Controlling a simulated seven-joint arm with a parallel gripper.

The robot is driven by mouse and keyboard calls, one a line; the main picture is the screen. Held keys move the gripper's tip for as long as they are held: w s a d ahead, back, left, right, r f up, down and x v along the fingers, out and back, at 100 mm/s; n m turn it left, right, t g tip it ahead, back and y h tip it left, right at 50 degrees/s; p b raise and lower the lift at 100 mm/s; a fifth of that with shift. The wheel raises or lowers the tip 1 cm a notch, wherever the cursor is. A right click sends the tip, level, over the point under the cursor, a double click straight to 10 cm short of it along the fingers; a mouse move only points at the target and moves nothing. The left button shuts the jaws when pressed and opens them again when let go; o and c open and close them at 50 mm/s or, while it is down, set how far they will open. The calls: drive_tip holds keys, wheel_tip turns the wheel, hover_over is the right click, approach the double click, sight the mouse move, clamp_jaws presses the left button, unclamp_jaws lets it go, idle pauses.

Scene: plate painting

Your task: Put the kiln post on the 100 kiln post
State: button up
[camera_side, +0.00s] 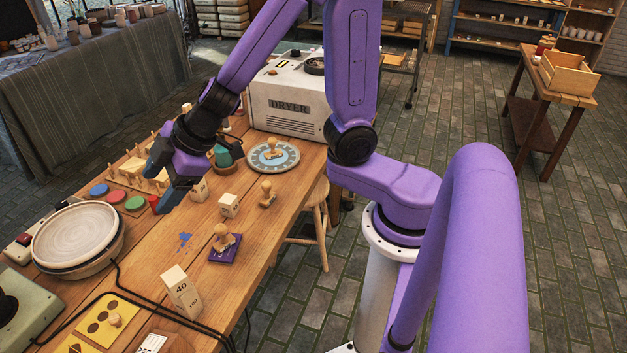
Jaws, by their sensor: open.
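A tall cream kiln post (181,290) stands upright near the front of the table. It shows "40" on its upper part and a smaller mark lower down that looks like "100"; I cannot tell whether it is one block or two. A short cream block (229,205) with a dark mark stands mid-table. Another pale block (198,189) stands behind it, beside my gripper and partly hidden. My gripper (162,182) is open and tilted over the left part of the table, near the red disc. I see nothing held between its fingers.
A purple pad (225,248) with a wooden stamp and another stamp (268,194) stand near the right edge. A blue plate (273,156) lies before the dryer (290,98). A round wheel (77,238) is at left. Black cables (150,305) cross the front.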

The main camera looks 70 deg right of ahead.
drive_tip(key=s+d+g+h, duration=0.1)
drive_tip(key=s+d+g, duration=0.2)
drive_tip(key=s, duration=0.9)
drive_tip(key=s+d+g+h, duration=0.2)
drive_tip(key=s+d, duration=0.5)
drive_tip(key=s, duration=0.5)
drive_tip(key=shift+s+g, duration=0.3)
drive_tip(key=shift+g, duration=0.6)
